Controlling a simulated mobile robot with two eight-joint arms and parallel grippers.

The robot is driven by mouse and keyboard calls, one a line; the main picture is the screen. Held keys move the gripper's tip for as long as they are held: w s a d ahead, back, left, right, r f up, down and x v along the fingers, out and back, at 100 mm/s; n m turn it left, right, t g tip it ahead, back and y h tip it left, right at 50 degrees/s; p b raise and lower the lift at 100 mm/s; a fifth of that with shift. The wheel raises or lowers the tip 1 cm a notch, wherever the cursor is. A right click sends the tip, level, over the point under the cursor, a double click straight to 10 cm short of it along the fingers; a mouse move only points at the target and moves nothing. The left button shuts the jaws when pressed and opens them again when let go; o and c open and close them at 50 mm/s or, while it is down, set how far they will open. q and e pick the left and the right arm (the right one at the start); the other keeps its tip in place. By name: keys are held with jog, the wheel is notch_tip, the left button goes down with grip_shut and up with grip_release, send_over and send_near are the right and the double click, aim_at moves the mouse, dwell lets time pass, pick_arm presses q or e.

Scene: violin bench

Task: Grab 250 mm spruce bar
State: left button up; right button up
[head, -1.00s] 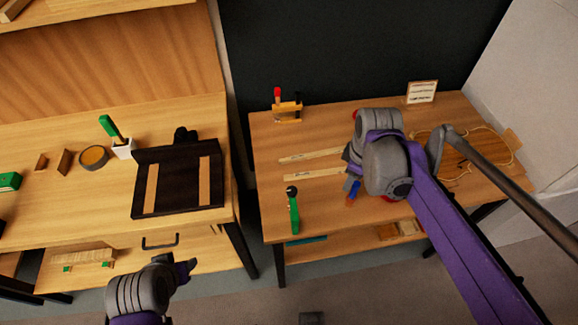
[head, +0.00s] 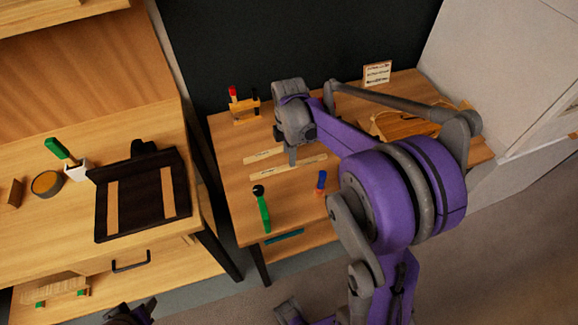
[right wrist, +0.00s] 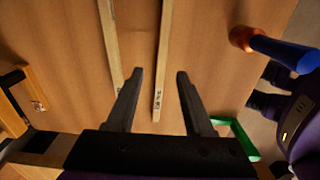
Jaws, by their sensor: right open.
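Two pale spruce bars lie roughly side by side on the right-hand bench: a far bar (head: 262,156) and a near, longer-looking bar (head: 272,173). Their markings are too small to read, so I cannot tell which is 250 mm. My right gripper (head: 292,160) points down over them, open and empty. In the right wrist view, one bar (right wrist: 163,50) runs between the two fingers (right wrist: 160,73), with its end showing between them. The other bar (right wrist: 112,40) lies by the left finger, partly hidden. My left gripper (head: 132,312) shows only partly at the bottom edge.
A green-handled tool (head: 263,210) and a blue-handled tool (head: 321,180) lie near the bars. A wooden tool holder (head: 246,113) stands behind, and a small framed card (head: 377,73) at the back. A violin body (head: 405,126) lies to the right, partly behind my arm.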

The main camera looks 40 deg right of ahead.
notch_tip(320, 180, down, 4)
jog(key=shift+s+f, duration=0.1)
jog(key=shift+f, duration=0.15)
jog(key=shift+c, duration=0.3)
grip_shut()
